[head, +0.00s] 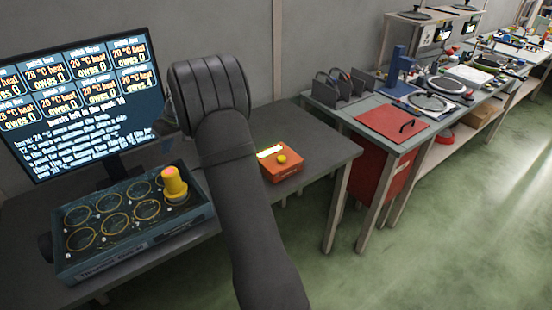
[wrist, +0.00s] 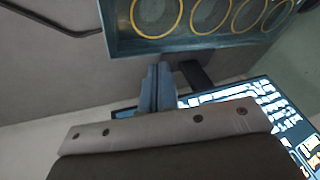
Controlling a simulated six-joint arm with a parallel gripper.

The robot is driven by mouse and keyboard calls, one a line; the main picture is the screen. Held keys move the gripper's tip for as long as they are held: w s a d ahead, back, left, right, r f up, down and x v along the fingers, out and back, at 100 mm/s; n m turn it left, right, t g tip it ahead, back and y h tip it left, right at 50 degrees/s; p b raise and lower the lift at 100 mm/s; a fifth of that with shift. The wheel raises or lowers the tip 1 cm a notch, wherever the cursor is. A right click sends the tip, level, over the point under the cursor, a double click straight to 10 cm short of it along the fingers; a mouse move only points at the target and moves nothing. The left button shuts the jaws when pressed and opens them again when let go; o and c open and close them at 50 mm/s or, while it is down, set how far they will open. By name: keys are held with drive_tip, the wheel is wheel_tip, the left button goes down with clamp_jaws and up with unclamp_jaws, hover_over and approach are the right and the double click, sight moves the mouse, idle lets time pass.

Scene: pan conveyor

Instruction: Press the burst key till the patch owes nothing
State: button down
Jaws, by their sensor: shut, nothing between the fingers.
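An orange box (head: 281,163) with a round yellow button and a lit yellow strip sits on the dark bench, right of my arm. A teal box (head: 136,240) has several yellow-ringed round patches on top, and a yellow cylinder (head: 174,188) with a pink top stands at its right back. The screen (head: 75,95) lists patches with heat and owes figures; most read owes 0, one at right seems to read owes 4. My gripper (wrist: 158,85) shows shut and empty in the wrist view, near the ringed box (wrist: 122,42). In the head view my arm hides it.
A second bench to the right carries a red panel (head: 391,122) with a black handle, a grey rack (head: 342,88) and a blue stand (head: 402,68). A gap of green floor (head: 450,235) lies in front. Bare bench surface surrounds the orange box.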

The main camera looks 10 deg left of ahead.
drive_tip(key=w+d+m+t+y, duration=0.1)
drive_tip(key=w+d+m+t, duration=0.15)
drive_tip(key=w+d, duration=0.45)
drive_tip(key=w+d+m+t+y, duration=0.1)
drive_tip(key=w+d+m+y, duration=0.2)
drive_tip(key=d, duration=0.8)
drive_tip(key=r+m+t+h, duration=0.1)
drive_tip(key=m+t+h, duration=0.1)
drive_tip(key=m+t, duration=0.35)
hover_over(284, 160)
drive_tip(key=m+g, duration=0.1)
drive_tip(key=g, duration=0.1)
drive_tip(key=shift+w, duration=0.1)
drive_tip(key=shift+f, duration=4.4)
drive_tip(key=shift+f, duration=0.4)
